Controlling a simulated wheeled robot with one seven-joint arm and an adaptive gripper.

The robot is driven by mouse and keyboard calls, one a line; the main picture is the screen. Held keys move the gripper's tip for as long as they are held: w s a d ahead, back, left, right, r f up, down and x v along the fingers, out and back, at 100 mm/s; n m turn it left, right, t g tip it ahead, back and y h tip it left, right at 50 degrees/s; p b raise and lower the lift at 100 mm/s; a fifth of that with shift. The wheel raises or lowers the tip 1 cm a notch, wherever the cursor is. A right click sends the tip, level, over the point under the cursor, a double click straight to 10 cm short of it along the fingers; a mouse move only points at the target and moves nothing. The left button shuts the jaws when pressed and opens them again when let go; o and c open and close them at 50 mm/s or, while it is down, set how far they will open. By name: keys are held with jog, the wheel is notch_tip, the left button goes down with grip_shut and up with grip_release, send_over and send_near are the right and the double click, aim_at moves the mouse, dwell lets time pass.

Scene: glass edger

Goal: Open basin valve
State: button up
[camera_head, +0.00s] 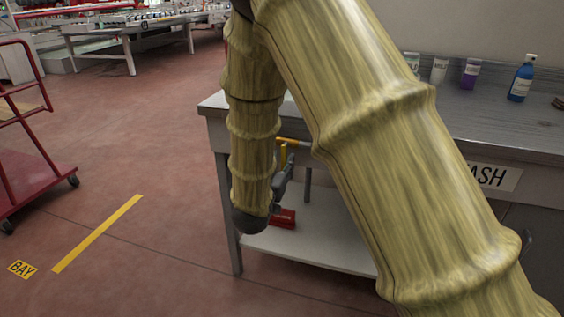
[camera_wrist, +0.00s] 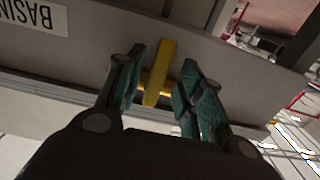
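The basin valve is a yellow lever (camera_wrist: 161,68) on a short yellow stem at the front panel of the wash table. In the wrist view it stands between the two green-padded fingers of my gripper (camera_wrist: 163,62). The fingers are apart, with a visible gap on each side of the lever. In the head view, part of the yellow valve (camera_head: 290,142) shows under the table edge. My gripper (camera_head: 284,172) is partly hidden there behind my arm.
The wash table (camera_head: 215,104) has a lower shelf (camera_head: 330,245) with a red object (camera_head: 284,218) on it. A red cart (camera_head: 35,180) stands at left. Open floor lies between.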

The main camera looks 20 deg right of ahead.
jog(key=shift+w+d, duration=0.2)
jog(key=shift+w, duration=0.15)
jog(key=shift+d, duration=0.15)
grip_shut()
